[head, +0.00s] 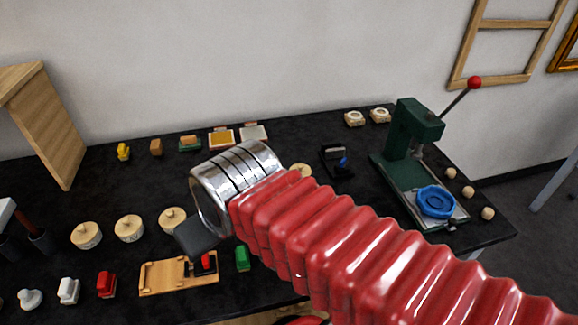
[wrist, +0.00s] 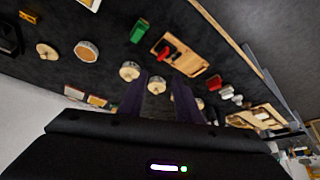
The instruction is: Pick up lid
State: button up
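Several round cream pieces with small knobs, which look like lids, lie on the black table. Three stand in a row at the left in the head view: a left lid (head: 86,236), a middle lid (head: 129,229) and a right lid (head: 172,219) close beside my gripper. I cannot tell which one the task means. My gripper's dark end (head: 198,237) is above the table, its fingertips not clear in the head view. In the wrist view the two dark fingers of my gripper (wrist: 160,82) are apart, and a round lid (wrist: 155,83) shows between them, apparently beyond the tips. Nothing is held.
A wooden tray (head: 160,277) with a red-and-black piece and a green block (head: 242,258) lie in front. A green lever press (head: 405,150) with a blue round piece (head: 436,202) stands at the right. A wooden stand (head: 50,120) rises at the back left.

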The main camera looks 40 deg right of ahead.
jog(key=shift+w, duration=0.4)
jog(key=shift+o, duration=0.5)
jog(key=shift+o, duration=1.4)
jog(key=shift+w+d+r, duration=0.1)
jog(key=shift+w+d, duration=0.1)
jog(key=shift+d, duration=0.05)
jog(key=o, duration=0.8)
jog(key=shift+g, duration=0.4)
jog(key=w+d, duration=0.4)
jog(key=d, duration=0.1)
jog(key=w+d+r, duration=0.1)
jog(key=w+d, duration=0.1)
jog(key=shift+d, duration=0.15)
jog(key=w+d+f, duration=0.1)
jog(key=d+f, duration=0.1)
jog(key=d, duration=0.8)
jog(key=w+d+f, duration=0.1)
jog(key=d+f, duration=0.1)
jog(key=d, duration=0.9)
jog(key=w+d+f, duration=0.2)
jog(key=d+f, duration=0.1)
jog(key=d, duration=0.8)
jog(key=shift+w+f, duration=0.1)
